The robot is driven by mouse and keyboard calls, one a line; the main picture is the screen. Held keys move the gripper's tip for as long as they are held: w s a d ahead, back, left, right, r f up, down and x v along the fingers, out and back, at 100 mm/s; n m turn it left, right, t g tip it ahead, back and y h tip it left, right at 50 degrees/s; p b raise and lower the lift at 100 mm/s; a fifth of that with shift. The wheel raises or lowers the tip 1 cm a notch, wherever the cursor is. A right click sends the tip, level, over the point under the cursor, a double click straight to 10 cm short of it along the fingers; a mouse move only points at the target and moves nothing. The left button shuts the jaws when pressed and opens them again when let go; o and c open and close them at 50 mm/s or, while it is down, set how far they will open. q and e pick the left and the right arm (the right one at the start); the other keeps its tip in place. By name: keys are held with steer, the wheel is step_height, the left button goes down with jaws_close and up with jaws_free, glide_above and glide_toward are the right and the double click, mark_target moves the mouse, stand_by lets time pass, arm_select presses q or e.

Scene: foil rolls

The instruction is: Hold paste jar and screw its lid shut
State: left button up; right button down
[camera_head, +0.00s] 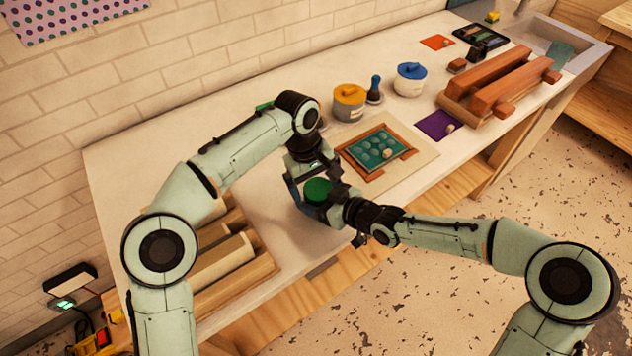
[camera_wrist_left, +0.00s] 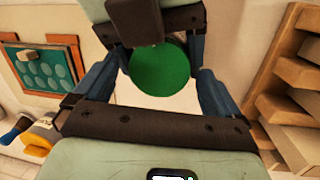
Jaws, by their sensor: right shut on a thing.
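A round green lid (camera_head: 318,190) shows near the front edge of the bench, and it fills the middle of the left wrist view (camera_wrist_left: 160,72). The jar body under it is mostly hidden, so I cannot tell how tightly the lid sits. My right gripper (camera_head: 335,208) comes in from the right and is shut on the paste jar below the lid. My left gripper (camera_head: 312,182) points down over the lid. Its two blue fingers (camera_wrist_left: 160,80) are spread on either side of the lid; contact is not clear.
Jars with a yellow lid (camera_head: 349,95) and a blue lid (camera_head: 411,72) stand farther back. A framed green panel with round dimples (camera_head: 376,149) lies behind the grippers. A wooden rack (camera_head: 250,278) is at left, a reddish wooden press (camera_head: 500,82) at right.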

arm_select(q)
steer(key=c, duration=1)
steer(key=m, duration=0.3)
steer(key=shift+w+g, duration=0.1)
steer(key=shift+g, duration=0.2)
steer(key=shift+c, duration=0.2)
steer(key=o, duration=1.2)
steer(key=shift+c, duration=0.2)
steer(key=shift+d, duration=0.1)
